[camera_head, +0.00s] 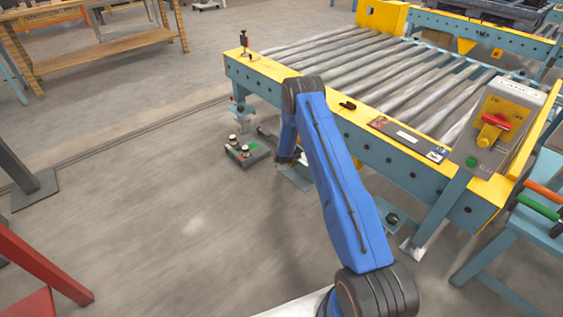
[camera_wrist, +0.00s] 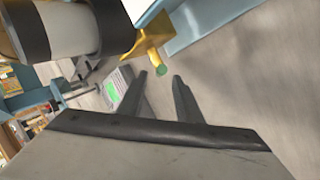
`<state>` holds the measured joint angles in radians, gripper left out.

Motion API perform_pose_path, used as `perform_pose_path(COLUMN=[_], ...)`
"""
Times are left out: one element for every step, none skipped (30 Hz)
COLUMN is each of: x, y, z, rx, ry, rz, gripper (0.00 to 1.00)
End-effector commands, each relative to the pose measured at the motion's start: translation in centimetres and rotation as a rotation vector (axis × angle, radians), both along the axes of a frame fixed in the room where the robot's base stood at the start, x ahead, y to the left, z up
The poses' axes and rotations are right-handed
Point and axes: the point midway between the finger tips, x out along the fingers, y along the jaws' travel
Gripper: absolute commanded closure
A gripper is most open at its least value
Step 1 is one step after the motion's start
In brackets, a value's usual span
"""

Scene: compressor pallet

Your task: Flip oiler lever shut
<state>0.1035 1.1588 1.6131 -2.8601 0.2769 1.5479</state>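In the wrist view, a yellow lever-like piece (camera_wrist: 150,40) with a small green round tip (camera_wrist: 161,71) shows just beyond the fingertips. A large pale cylinder with dark bands (camera_wrist: 75,28) is close by at the upper left; I cannot tell for sure whether these belong to the oiler. My gripper (camera_wrist: 160,86) is open, with a clear gap between its two dark fingers and nothing held. The green tip appears near the gap, but I cannot tell its depth. In the head view my gripper (camera_head: 291,160) is low beside the conveyor's near side, partly hidden by my blue arm.
The roller conveyor (camera_head: 243,66) has a yellow top edge and blue-grey side. A grey floor box (camera_head: 248,153) with knobs and a green panel lies left of my gripper. A control box with a red handle (camera_head: 497,121) stands at right. Open floor lies left.

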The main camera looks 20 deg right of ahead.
Motion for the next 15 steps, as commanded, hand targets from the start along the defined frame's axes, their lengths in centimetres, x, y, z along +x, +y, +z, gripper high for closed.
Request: perform_pose_path(x=[-0.5, -0.7, -1.2, -1.4, -1.7, -2.1, -2.4, -2.7, -3.1, -3.4, -3.7, -4.1, -4.4, -4.7, -4.9], y=[0.1, 0.2, 0.3, 0.4, 0.4, 0.5, 0.6, 0.7, 0.8, 0.9, 0.9, 1.0, 1.1, 1.1, 1.2], z=[0.8, 1.3, 1.7, 2.2, 2.6, 3.1, 3.5, 4.0, 4.5, 4.9, 5.3, 5.8, 6.1, 6.5, 7.0], rx=[0.000, -0.001, -0.001, -0.002, -0.003, -0.002, -0.002, -0.003, -0.003, -0.003, -0.003, -0.003, -0.003, -0.004, -0.004], ry=[0.000, -0.001, -0.001, 0.000, -0.001, 0.000, 0.000, 0.000, 0.000, 0.000, 0.001, 0.000, 0.001, 0.001, 0.000], rz=[0.000, -0.001, -0.001, -0.001, -0.001, 0.000, 0.000, -0.001, -0.001, -0.001, -0.001, -0.001, -0.001, -0.002, -0.002], gripper=[0.68, 0.68, 0.68, 0.68, 0.68, 0.68, 0.68, 0.68, 0.68, 0.68, 0.68, 0.68, 0.68, 0.68, 0.68])
